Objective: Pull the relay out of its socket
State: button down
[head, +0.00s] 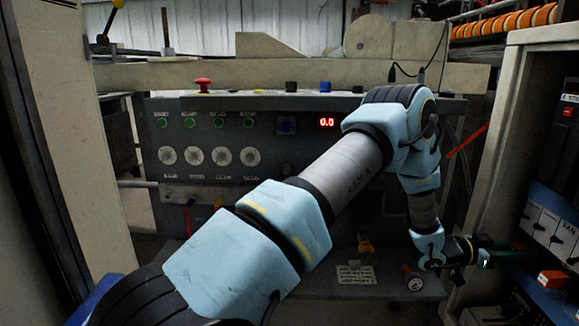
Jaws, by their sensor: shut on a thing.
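My gripper (490,252) is at the right of the head view, at the opening of the cabinet (509,150). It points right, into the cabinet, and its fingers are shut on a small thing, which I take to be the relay. The fingers and the dark interior hide most of it, so its shape and whether it still sits in the socket cannot be told. The socket is not clearly visible. An orange block (552,279) sits inside the cabinet, right of and below my fingertips, apart from them.
White-faced breaker-like units (545,224) line the cabinet right of my gripper. A control panel (225,150) with green lamps, dials, a red mushroom button (203,85) and a red "0.0" display (327,122) stands behind my arm.

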jog(key=shift+a, duration=0.1)
jog(key=shift+w+a+p, duration=0.2)
jog(key=shift+a+p, duration=0.6)
jog(key=shift+a, duration=2.1)
